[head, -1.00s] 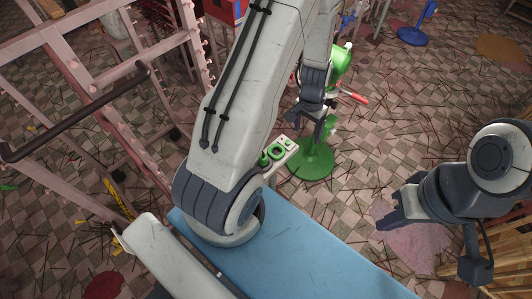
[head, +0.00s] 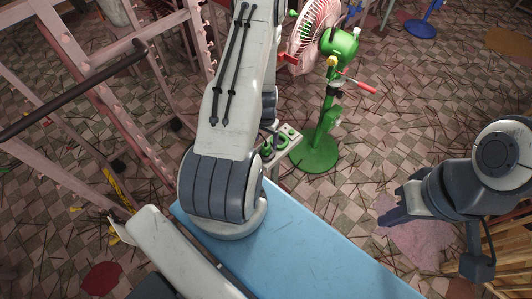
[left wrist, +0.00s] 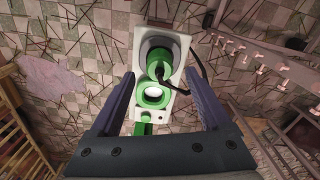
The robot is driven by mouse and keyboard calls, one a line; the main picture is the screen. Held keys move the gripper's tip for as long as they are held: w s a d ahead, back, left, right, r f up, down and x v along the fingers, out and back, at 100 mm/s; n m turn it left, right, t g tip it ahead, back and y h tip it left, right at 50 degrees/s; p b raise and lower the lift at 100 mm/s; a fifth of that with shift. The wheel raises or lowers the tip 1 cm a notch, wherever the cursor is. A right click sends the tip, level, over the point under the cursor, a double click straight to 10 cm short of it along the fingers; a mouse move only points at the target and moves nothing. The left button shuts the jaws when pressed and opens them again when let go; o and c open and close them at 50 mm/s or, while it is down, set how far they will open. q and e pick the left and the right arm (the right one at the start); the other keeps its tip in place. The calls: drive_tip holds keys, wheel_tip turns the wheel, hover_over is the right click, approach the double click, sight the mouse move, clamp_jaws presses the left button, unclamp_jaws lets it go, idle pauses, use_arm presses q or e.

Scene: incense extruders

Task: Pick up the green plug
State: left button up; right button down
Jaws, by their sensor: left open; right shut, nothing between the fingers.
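The green plug (left wrist: 157,58) shows in the left wrist view, with a black cable running off to the right. It sits at the far end of a white socket strip (left wrist: 177,45), which has a green ring and a smaller green part nearer to me. My left gripper (left wrist: 160,75) is open; its two fingers stand either side of the strip in the picture, apparently without touching the plug. In the head view, the strip (head: 293,135) is partly covered by my left arm, which mostly hides the left gripper. My right gripper (head: 392,216) is shut and empty at the right.
A green stand (head: 318,150) with a red-handled lever is close behind the strip. A pink fan (head: 314,35) stands beyond it. A pink rack (head: 95,70) fills the left. A blue surface (head: 290,250) lies in front. The tiled floor is littered with thin sticks.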

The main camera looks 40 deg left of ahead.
sight(266, 146)
use_arm(q)
drive_tip(key=shift+f+b, duration=2.65)
drive_tip(key=shift+b, duration=0.15)
drive_tip(key=shift+s+r, duration=0.1)
clamp_jaws()
